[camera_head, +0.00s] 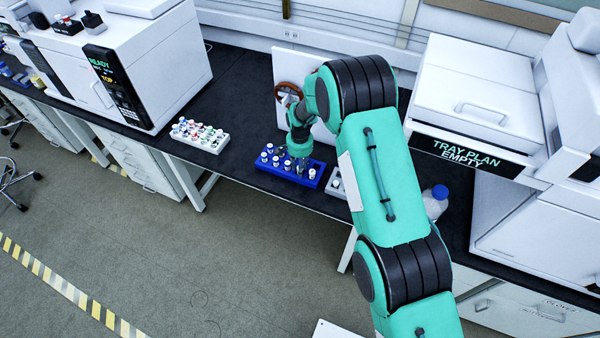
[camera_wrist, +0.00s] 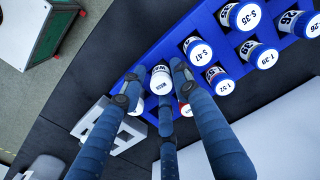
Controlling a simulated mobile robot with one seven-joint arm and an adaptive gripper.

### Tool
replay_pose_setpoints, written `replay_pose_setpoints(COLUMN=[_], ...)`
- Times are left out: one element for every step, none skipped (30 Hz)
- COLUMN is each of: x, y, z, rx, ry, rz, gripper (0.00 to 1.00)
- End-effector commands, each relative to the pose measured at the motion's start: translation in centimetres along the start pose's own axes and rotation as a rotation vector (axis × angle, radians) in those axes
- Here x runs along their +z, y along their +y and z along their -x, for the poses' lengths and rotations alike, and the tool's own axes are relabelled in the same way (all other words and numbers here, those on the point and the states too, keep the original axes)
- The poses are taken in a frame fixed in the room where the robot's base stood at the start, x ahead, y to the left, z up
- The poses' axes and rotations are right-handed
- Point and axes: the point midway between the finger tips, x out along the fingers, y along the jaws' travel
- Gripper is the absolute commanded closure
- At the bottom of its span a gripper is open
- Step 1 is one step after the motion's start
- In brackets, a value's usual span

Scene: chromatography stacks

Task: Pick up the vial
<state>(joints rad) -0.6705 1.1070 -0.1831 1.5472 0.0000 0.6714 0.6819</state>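Several white-capped vials stand in a blue rack (camera_head: 278,181) on the dark bench; the rack also shows in the wrist view (camera_wrist: 180,28). In the wrist view, one vial with a white printed cap (camera_wrist: 161,84) lies between the fingers of my gripper (camera_wrist: 156,77). The fingers are spread around this cap, with small gaps at its sides; any contact lower down is hidden. Other vials with labelled caps, such as S-47 (camera_wrist: 199,53), stand close to the right finger. A red-edged cap (camera_wrist: 185,109) is partly hidden behind that finger.
A small pale rack (camera_wrist: 112,128) sits beside the blue rack. A white rack of coloured-cap vials (camera_head: 200,136) stands to the left. A white panel (camera_head: 288,68) rises behind my gripper. A blue-capped bottle (camera_head: 437,200) stands right of my arm. Bench is clear between the two vial racks.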

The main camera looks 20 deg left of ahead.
Motion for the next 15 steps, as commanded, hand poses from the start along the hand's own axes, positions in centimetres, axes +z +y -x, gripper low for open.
replay_pose_setpoints(x=[-0.01, -0.01, -0.01, -0.01, -0.01, -0.01, -0.01, -0.01, -0.01, -0.01, -0.01, -0.01, -0.01, -0.01, -0.01], y=[-0.01, -0.01, -0.02, -0.01, -0.01, -0.02, -0.01, -0.01, -0.02, -0.01, -0.01, -0.01, -0.01, -0.01, -0.01], z=[-0.28, -0.40, -0.52, -0.58, -0.62, -0.64, -0.64, -0.64, -0.63, -0.63, -0.63, -0.63, -0.62, -0.62, -0.62], rx=[0.000, 0.000, -0.001, -0.001, -0.001, -0.001, -0.001, -0.001, -0.001, -0.001, -0.001, -0.001, -0.001, -0.001, -0.001], ry=[0.000, 0.000, 0.001, 0.001, 0.001, 0.001, 0.001, 0.001, 0.001, 0.001, 0.001, 0.001, 0.001, 0.001, 0.001], rz=[0.000, 0.000, 0.000, 0.000, 0.000, 0.000, 0.000, 0.000, 0.000, 0.000, 0.000, 0.000, 0.000, 0.000, 0.000], gripper=[0.69, 0.69, 0.69, 0.69, 0.69, 0.69, 0.69, 0.69, 0.69, 0.69, 0.69, 0.69, 0.69, 0.69, 0.69])
